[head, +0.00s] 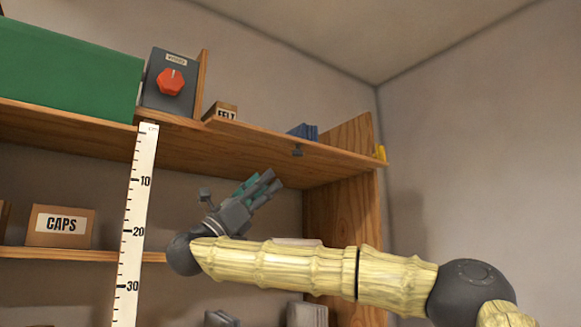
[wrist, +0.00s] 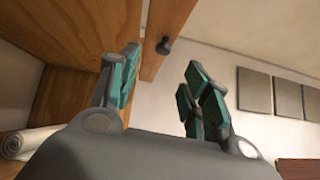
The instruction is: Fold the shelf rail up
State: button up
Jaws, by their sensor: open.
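The shelf rail (head: 335,159) is a thin wooden strip along the front edge of the upper shelf, with a small dark knob (head: 297,151) under it. In the wrist view the rail (wrist: 154,72) runs up the picture, and its knob (wrist: 165,45) sits ahead, in the gap between my fingers. My gripper (head: 268,182) is open and empty, below and slightly left of the knob in the head view. In the wrist view its teal-padded fingers (wrist: 160,85) stand well apart. I see no contact with the rail or knob.
The upper shelf (head: 70,125) holds a green box (head: 70,72), a grey box with a red dial (head: 170,82), a FELT box (head: 221,110) and blue items (head: 303,132). A ruler (head: 135,220) hangs left of my gripper. A wooden side panel (head: 345,220) stands right.

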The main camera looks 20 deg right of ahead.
aim_at(296, 156)
jog(key=p+x, duration=0.5)
jog(key=x, duration=0.6)
jog(key=shift+s+d+m, duration=0.2)
jog(key=shift+d+m, duration=0.1)
jog(key=shift+r, duration=0.1)
jog(key=c, duration=1)
jog(key=shift+c, duration=0.2)
